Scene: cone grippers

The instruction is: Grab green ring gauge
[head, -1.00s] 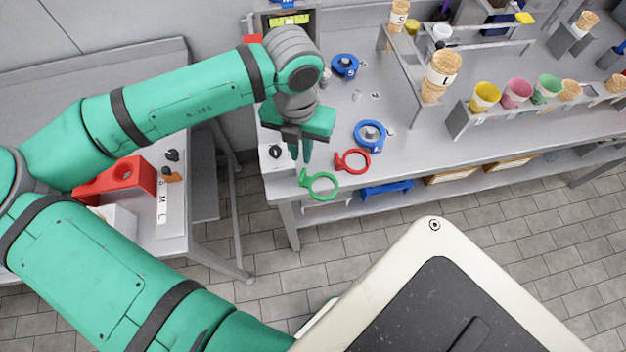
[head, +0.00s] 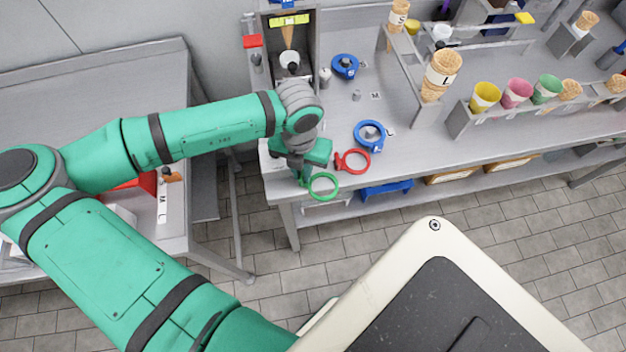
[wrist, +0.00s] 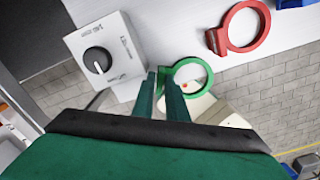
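The green ring gauge (head: 335,193) is at the front left edge of the workbench, its ring overhanging the edge. In the wrist view the green ring (wrist: 207,82) is just right of my fingertips. My gripper (head: 301,178) is low at the ring's left side, where its handle is. In the wrist view my gripper (wrist: 158,73) has a gap between its two fingers, so it is open. The green handle is mostly hidden by the fingers; I cannot tell whether they touch it.
A red ring gauge (head: 340,161) lies close to the right, with a blue ring gauge (head: 357,134) beyond it. A box with a black knob (wrist: 122,47) is left of the fingers. Cone holders and colored cups stand further right.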

